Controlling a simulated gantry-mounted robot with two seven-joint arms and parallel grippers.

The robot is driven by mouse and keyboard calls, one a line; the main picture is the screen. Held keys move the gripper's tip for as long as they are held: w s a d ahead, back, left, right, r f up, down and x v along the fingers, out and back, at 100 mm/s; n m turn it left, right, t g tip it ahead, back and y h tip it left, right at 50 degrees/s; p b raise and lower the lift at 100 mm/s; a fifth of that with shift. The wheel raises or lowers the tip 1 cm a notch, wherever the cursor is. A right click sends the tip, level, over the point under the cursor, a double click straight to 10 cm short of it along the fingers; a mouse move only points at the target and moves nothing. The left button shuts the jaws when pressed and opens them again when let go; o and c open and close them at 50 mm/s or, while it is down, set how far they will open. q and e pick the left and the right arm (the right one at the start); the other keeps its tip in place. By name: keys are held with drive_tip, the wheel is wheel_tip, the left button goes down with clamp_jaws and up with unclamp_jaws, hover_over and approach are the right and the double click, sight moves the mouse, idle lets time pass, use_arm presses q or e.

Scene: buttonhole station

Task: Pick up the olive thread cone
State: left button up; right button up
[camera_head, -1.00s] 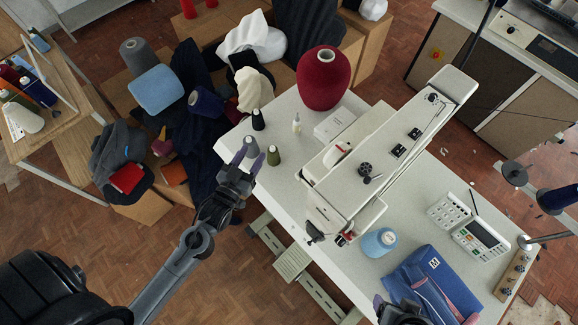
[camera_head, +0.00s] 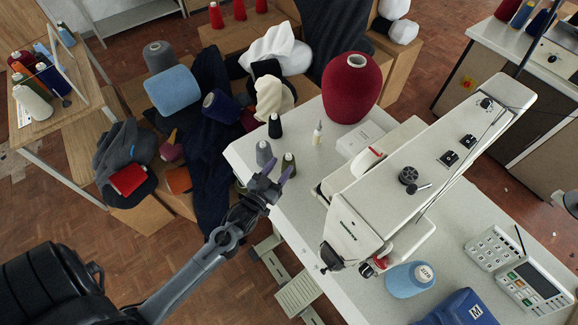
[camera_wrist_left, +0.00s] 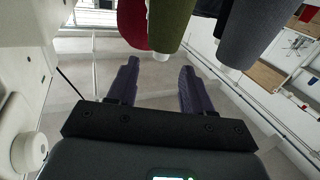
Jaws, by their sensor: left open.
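The olive thread cone (camera_head: 288,165) stands near the left edge of the white sewing table (camera_head: 300,210). My left gripper (camera_head: 276,173) is open and empty beside it, its purple fingertips partly overlapping the cone's lower part in the head view. In the left wrist view the olive cone (camera_wrist_left: 170,22) appears upside down, ahead of the gap between my open fingers (camera_wrist_left: 158,84). It is not gripped, and I cannot tell whether it touches a finger. My right gripper is out of view.
A grey cone (camera_head: 263,153) stands close left of the olive one, and a black cone (camera_head: 275,126) just behind. A small bottle (camera_head: 317,134), a large red cone (camera_head: 351,88) and the sewing machine (camera_head: 420,165) stand to the right. Boxes with cloth lie left of the table.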

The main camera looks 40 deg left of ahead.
sight(287, 158)
use_arm(q)
drive_tip(key=shift+w+a, duration=0.2)
drive_tip(key=shift+w, duration=0.8)
drive_tip(key=shift+w+a, duration=0.15)
drive_tip(key=shift+w, duration=0.8)
drive_tip(key=shift+w+a, duration=0.2)
drive_tip(key=shift+w, duration=0.8)
clamp_jaws()
